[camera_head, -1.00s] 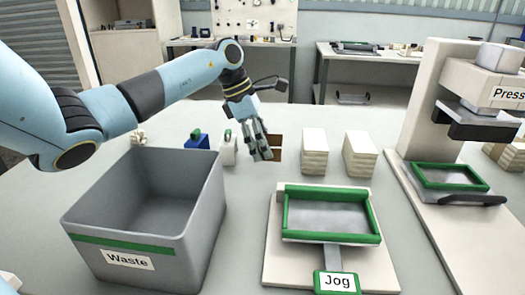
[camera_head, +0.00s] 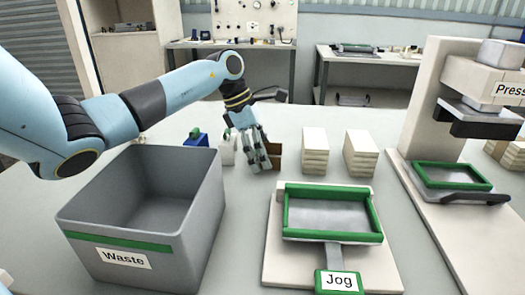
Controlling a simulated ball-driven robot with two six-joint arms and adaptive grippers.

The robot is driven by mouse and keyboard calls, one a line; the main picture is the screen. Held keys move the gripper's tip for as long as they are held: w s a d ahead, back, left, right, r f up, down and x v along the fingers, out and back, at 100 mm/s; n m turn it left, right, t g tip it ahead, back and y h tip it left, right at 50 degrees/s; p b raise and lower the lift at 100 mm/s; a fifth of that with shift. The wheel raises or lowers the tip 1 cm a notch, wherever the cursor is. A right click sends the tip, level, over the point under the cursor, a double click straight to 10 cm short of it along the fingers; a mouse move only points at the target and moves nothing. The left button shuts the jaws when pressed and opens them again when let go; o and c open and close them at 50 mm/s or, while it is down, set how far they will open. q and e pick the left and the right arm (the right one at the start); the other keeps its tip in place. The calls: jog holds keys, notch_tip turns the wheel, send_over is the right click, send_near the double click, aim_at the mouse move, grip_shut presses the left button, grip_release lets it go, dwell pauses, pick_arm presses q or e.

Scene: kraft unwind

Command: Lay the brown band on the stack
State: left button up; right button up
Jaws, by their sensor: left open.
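My left gripper (camera_head: 256,160) is open and low over the back middle of the table, in front of a small brown piece (camera_head: 274,153), which may be the brown band. The gripper partly hides this piece, and I cannot tell whether they touch. Two pale layered stacks stand to its right, a nearer-middle stack (camera_head: 314,154) and a right stack (camera_head: 360,154). Both are upright with nothing brown visible on top. My right gripper is not in view.
A grey Waste bin (camera_head: 199,240) stands at the left front. A Jog tray with a green rim (camera_head: 333,238) sits on a pale board at the front. A Press (camera_head: 432,95) stands at the right. Small blue (camera_head: 196,141) and white (camera_head: 227,150) items stand left of the gripper.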

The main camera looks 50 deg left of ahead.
pick_arm(q)
jog(key=v, duration=1.2)
jog(key=shift+r+b, duration=0.15)
jog(key=shift+b, duration=0.15)
jog(key=shift+d, duration=0.1)
